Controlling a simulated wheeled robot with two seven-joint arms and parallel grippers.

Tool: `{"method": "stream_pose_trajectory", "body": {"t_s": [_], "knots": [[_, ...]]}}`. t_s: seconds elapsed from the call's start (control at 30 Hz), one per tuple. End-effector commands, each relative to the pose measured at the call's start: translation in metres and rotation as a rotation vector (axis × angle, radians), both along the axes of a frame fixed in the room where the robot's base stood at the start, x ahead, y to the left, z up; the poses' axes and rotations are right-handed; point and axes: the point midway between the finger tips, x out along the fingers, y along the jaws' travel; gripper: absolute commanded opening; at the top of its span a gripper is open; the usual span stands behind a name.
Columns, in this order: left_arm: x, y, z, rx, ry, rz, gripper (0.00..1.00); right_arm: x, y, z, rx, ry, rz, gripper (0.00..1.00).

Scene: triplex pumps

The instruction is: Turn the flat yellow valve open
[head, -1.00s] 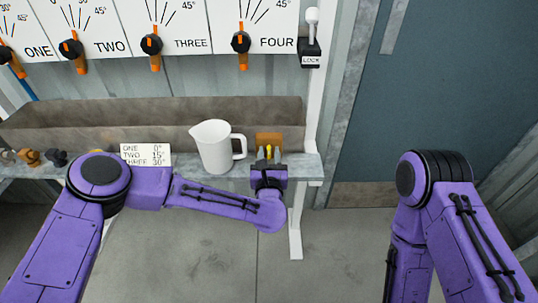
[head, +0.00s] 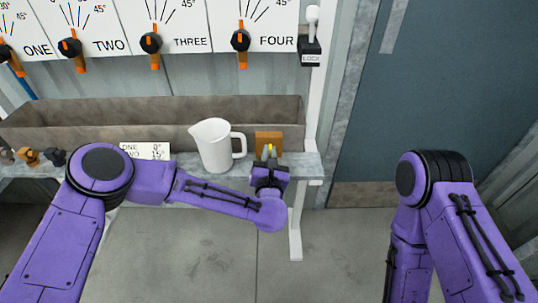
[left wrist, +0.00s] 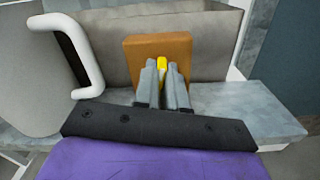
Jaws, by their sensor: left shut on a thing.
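The flat yellow valve (left wrist: 161,68) is a small yellow piece in front of an orange-brown block (left wrist: 171,47) on the grey ledge. In the head view the yellow valve (head: 271,150) shows just beyond my left gripper (head: 270,160). In the left wrist view my left gripper (left wrist: 162,85) is shut on the valve, one grey finger on each side of it. The fingers hide most of the valve, so its exact angle is hard to tell. My right arm is at the right of the head view; its gripper is out of view.
A white pitcher (head: 213,147) stands on the ledge just left of the block, its handle toward my left gripper. A trough (head: 90,120) runs behind. A card (head: 147,150) and several small knobs (head: 28,156) are further left. Dials hang above.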

Motion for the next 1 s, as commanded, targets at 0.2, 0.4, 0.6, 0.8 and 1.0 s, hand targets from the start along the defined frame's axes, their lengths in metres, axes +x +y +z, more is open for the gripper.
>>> {"method": "stream_pose_trajectory", "body": {"t_s": [0.2, 0.4, 0.6, 0.8, 1.0], "knots": [[0.0001, -0.0014, 0.0003, 0.205, -0.003, -0.002, 0.0, 0.0, 0.0, -0.0022, 0.0, 0.0, 0.0, 0.49], [0.0, -0.002, -0.0001, 0.395, -0.002, -0.001, 0.0, 0.0, 0.0, -0.0021, 0.0, 0.0, 0.0, 0.49], [0.0001, -0.0025, 0.0, 0.585, -0.002, 0.0, 0.0, 0.0, 0.0, -0.001, 0.0, 0.0, 0.0, 0.49], [0.0, -0.003, -0.0007, 0.777, -0.002, 0.0, 0.0, 0.0001, 0.0, 0.0009, 0.0, 0.0, 0.0, 0.49], [0.0001, -0.0031, -0.0011, 0.96, -0.002, 0.001, 0.0, 0.0, 0.0, 0.0034, 0.0, 0.0, 0.0, 0.49]]}}
